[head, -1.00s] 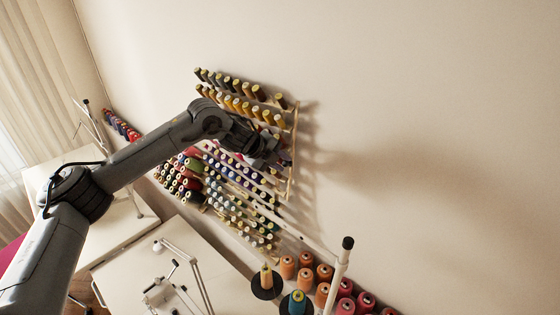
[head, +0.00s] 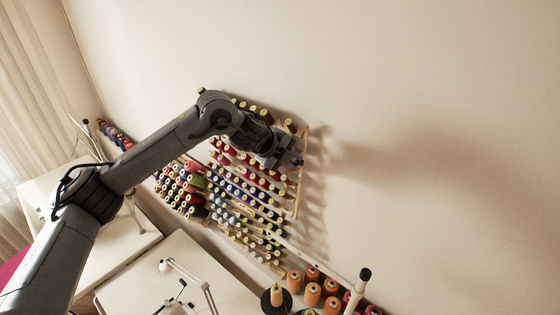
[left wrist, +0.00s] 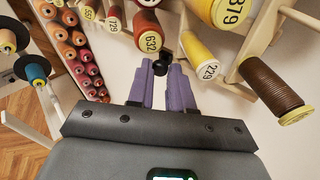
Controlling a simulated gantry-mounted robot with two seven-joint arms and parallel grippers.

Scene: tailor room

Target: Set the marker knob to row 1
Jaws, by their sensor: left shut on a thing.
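My left gripper (head: 288,160) is at the right side of the thread rack (head: 298,190) on the wall, near its upper rows. In the left wrist view the two purple fingers of the left gripper (left wrist: 161,75) are shut on a small black knob (left wrist: 161,66). The knob sits between the fingertips, among the spools. The gripper and forearm hide the knob and part of the upper rows in the head view. No row label for the knob can be read. My right gripper is not in view.
Numbered spools crowd the fingers: a brown-red spool (left wrist: 148,32) just beyond, a yellow spool (left wrist: 199,58) to the right. A brown spool (left wrist: 268,85) is farther right. A black-tipped post (head: 362,285) stands low in the head view. The wall at right is bare.

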